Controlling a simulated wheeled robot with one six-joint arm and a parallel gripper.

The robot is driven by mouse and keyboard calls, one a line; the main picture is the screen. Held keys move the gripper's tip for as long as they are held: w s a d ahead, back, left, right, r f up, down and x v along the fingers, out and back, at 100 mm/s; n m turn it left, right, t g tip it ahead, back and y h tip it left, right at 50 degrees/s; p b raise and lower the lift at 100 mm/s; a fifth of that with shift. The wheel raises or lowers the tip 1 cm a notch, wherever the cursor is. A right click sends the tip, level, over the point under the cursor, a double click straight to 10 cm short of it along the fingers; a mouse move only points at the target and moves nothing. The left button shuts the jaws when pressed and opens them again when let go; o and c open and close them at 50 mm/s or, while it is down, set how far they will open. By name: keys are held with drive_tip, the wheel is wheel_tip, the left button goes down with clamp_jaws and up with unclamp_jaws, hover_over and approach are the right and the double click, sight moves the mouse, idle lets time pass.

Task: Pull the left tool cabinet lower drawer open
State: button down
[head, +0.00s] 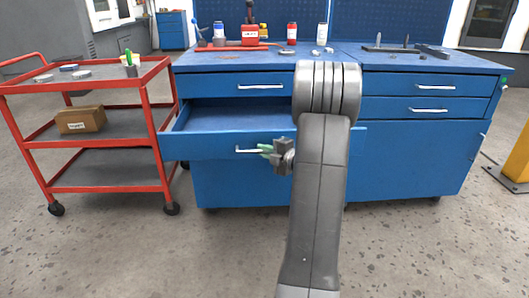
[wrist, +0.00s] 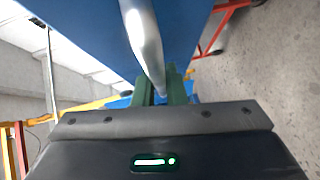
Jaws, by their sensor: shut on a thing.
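The left tool cabinet (head: 235,185) is blue. Its lower drawer (head: 210,146) is pulled out, and the inside shows as an empty blue tray in the head view. The silver bar handle (head: 244,150) is on the drawer front. My gripper (head: 268,150) has green fingers and is at the right part of this handle. In the wrist view the handle (wrist: 143,40) runs down between the green fingers of my gripper (wrist: 162,88), which are shut on it. The upper drawer (head: 230,86) of the left cabinet is closed. My arm hides part of the drawer's right side.
A red cart (head: 158,140) with a cardboard box (head: 80,120) stands close at the left of the open drawer. Bottles and tools lie on the bench top (head: 215,62). A yellow post (head: 518,155) is at the right. The floor in front is clear.

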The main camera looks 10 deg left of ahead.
drive_tip(key=shift+s, duration=0.1)
drive_tip(key=c, duration=1.5)
unclamp_jaws()
drive_tip(key=shift+d, duration=0.15)
drive_tip(key=p+v, duration=0.3)
drive_tip(key=v, duration=1)
drive_tip(key=shift+s+d, duration=0.25)
drive_tip(key=shift+a, duration=0.1)
